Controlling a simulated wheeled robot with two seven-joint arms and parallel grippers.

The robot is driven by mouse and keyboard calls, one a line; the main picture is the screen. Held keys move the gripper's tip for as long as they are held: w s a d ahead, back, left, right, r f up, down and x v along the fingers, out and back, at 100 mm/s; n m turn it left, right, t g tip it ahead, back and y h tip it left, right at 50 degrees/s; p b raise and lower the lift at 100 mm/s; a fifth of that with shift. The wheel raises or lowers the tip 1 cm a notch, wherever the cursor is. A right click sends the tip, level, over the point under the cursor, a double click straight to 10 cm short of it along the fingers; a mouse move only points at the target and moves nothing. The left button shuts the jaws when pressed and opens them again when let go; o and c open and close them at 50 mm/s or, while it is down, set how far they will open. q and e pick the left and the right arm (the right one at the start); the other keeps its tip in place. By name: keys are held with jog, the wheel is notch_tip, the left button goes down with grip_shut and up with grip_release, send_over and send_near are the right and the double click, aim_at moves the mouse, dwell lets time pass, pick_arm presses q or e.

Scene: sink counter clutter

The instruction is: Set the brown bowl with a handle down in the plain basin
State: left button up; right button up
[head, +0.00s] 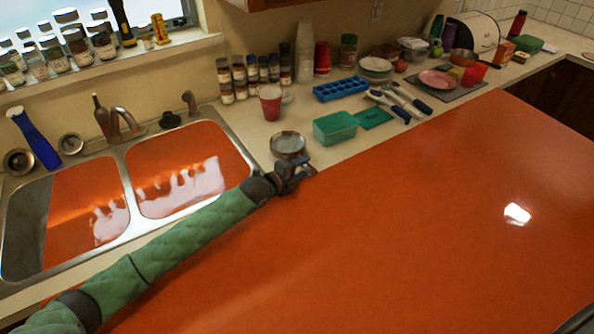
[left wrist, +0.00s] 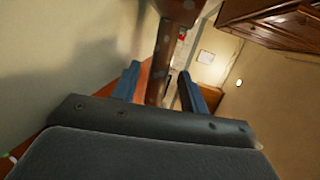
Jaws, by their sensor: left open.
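The brown bowl with a handle (head: 288,144) stands on the counter strip right of the sink, with a pale inside. My left gripper (head: 297,172) is right at its near side. In the left wrist view, a brown bar that looks like the bowl's handle (left wrist: 164,55) runs between the open fingers (left wrist: 160,90); I cannot tell whether they touch it. The sink has a left basin (head: 88,205) and a right basin (head: 188,168), both with orange and white reflections. I see nothing clearly standing in either. My right gripper is not in view.
A red cup (head: 270,102) stands behind the bowl. A green container (head: 334,128) and a blue ice tray (head: 339,89) lie to its right. The wide orange surface (head: 400,220) in front is clear.

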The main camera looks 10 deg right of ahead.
pick_arm(q)
jog(key=shift+s+a, duration=0.2)
jog(key=shift+a, duration=0.2)
jog(key=b+v, duration=0.4)
jog(key=v, duration=0.7)
jog(key=shift+r, duration=0.25)
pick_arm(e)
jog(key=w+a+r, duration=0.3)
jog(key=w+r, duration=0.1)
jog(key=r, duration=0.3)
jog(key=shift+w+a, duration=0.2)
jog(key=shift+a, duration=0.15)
pick_arm(q)
jog(key=shift+s, duration=0.1)
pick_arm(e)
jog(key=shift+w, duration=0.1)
